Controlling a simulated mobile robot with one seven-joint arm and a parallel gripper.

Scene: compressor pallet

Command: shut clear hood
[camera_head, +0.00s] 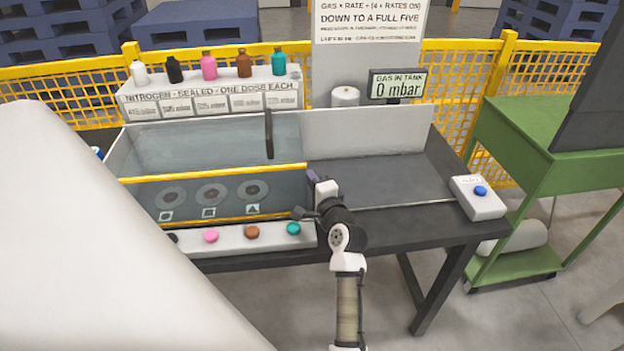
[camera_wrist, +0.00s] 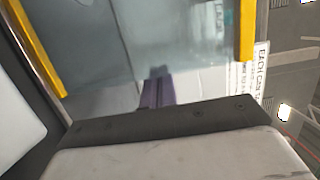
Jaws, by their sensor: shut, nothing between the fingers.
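The clear hood (camera_head: 210,148) is a see-through panel with a yellow front edge, over the left part of the bench in the head view. A dark upright bar (camera_head: 268,133) stands at its right end. My gripper (camera_head: 312,176) is just right of the yellow edge's right end, mostly hidden behind my wrist. In the wrist view my purple fingers (camera_wrist: 157,88) are shut and empty, in front of a clear pane (camera_wrist: 190,45) between yellow edges. I cannot tell whether they touch it.
A front panel (camera_head: 190,198) with three round ports is below the yellow edge. A strip with several coloured buttons (camera_head: 250,240) runs in front. The dark bench top (camera_head: 390,180) to the right is clear, up to a blue-button box (camera_head: 478,197). Several bottles (camera_head: 208,66) stand behind.

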